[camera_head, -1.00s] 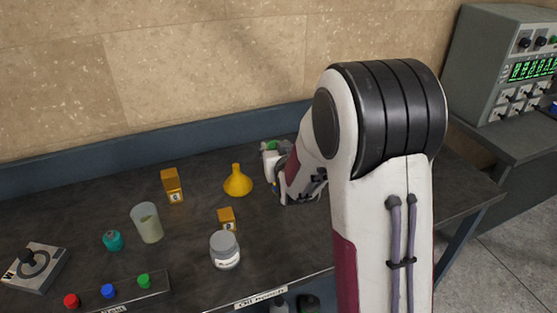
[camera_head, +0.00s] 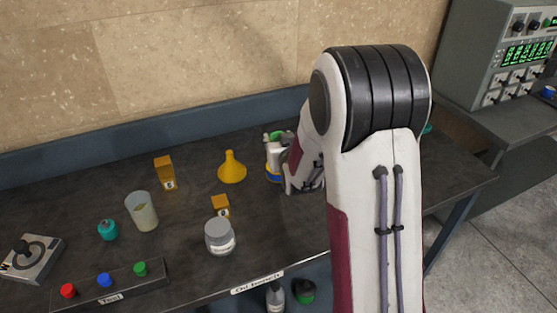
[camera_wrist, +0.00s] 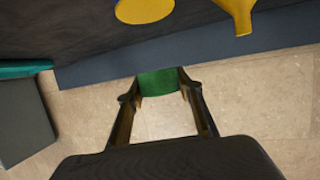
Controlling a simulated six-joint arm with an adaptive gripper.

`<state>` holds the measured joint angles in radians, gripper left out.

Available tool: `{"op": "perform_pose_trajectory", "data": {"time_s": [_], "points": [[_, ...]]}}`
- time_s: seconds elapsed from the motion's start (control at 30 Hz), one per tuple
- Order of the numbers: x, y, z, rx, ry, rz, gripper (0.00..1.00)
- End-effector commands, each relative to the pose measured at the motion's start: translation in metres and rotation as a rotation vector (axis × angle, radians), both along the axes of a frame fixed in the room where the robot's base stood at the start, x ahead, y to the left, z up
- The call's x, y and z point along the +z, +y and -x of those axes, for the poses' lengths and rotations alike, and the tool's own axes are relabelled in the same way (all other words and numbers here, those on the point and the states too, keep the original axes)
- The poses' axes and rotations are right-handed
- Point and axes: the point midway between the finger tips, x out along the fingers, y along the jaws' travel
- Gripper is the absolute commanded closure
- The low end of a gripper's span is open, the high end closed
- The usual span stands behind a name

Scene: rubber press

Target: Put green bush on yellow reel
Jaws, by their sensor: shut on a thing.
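My gripper (camera_wrist: 162,92) is shut on the green bush (camera_wrist: 159,82), which sits between the fingertips in the wrist view. In the head view a bit of green (camera_head: 277,135) shows at my gripper, mostly hidden by my arm. The yellow reel (camera_wrist: 145,10) appears in the wrist view as a yellow disc at the top edge, apart from the bush. In the head view a yellow and blue part of it (camera_head: 273,176) shows on the bench just below my gripper. I cannot tell the height of the bush above the reel.
A yellow funnel (camera_head: 232,168) stands left of my gripper. Orange boxes (camera_head: 165,172), a beaker (camera_head: 142,211), a grey-lidded jar (camera_head: 220,237) and a teal pot (camera_head: 108,230) stand farther left. The wall (camera_head: 150,70) is behind the bench.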

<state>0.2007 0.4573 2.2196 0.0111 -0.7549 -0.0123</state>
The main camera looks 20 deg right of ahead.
Motion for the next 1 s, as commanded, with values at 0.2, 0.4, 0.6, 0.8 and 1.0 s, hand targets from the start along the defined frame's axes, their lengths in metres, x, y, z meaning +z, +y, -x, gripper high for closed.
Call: {"op": "perform_pose_trajectory", "data": {"time_s": [0.2, 0.4, 0.6, 0.8, 1.0], "points": [[-0.025, 0.000, 0.000, 0.000, 0.002, 0.000, 0.83], [-0.033, 0.000, 0.000, 0.000, 0.000, 0.000, 0.83], [-0.032, 0.000, 0.000, 0.000, -0.001, 0.000, 0.83], [-0.035, 0.000, 0.000, 0.000, 0.000, 0.000, 0.83], [-0.051, 0.000, 0.000, 0.000, 0.002, 0.000, 0.83]]}}
